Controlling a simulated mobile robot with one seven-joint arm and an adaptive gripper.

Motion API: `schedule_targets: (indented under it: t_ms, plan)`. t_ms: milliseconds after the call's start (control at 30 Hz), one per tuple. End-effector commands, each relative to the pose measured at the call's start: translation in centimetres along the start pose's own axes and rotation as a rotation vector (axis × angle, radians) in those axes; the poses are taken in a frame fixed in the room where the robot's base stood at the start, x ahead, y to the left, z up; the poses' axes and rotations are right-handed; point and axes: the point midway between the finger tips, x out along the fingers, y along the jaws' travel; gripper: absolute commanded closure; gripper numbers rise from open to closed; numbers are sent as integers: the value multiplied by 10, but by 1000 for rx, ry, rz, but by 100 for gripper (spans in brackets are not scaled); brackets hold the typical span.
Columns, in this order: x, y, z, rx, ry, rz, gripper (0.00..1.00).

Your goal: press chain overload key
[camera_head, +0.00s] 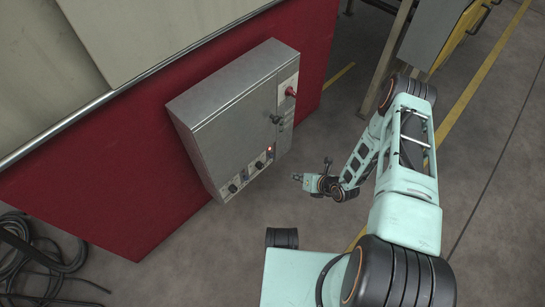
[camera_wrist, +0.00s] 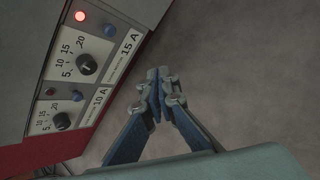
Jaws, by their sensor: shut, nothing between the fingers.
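A grey metal control box (camera_head: 222,125) is fixed to a red panel in the head view. In the wrist view, the upper section, marked 15 A, has a lit red lamp (camera_wrist: 80,16), a blue button (camera_wrist: 110,31) and a black dial (camera_wrist: 87,65). The lower section, marked 10 A, has a dark reddish lamp (camera_wrist: 51,91), a blue button (camera_wrist: 78,96) and a dial (camera_wrist: 62,121). I cannot read which is the chain overload key. My gripper (camera_wrist: 158,82) is shut and empty, right of the panel and apart from it; it also shows in the head view (camera_head: 297,178).
A red knob (camera_head: 291,91) and a dark handle (camera_head: 276,118) stick out from the box's right side. Coiled black cables (camera_head: 40,265) lie on the floor at left. A metal frame (camera_head: 392,50) stands at the back right.

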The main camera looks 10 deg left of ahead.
Motion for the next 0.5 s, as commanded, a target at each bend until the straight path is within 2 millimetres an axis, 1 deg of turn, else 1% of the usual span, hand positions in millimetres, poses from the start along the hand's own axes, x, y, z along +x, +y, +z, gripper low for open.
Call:
schedule_targets:
  t_ms: [133,267,500]
  plan:
    - [2,1,1,-1,0,1,100]
    - [9,6,7,-3,-2,2,100]
    - [33,23,24,-4,-2,2,100]
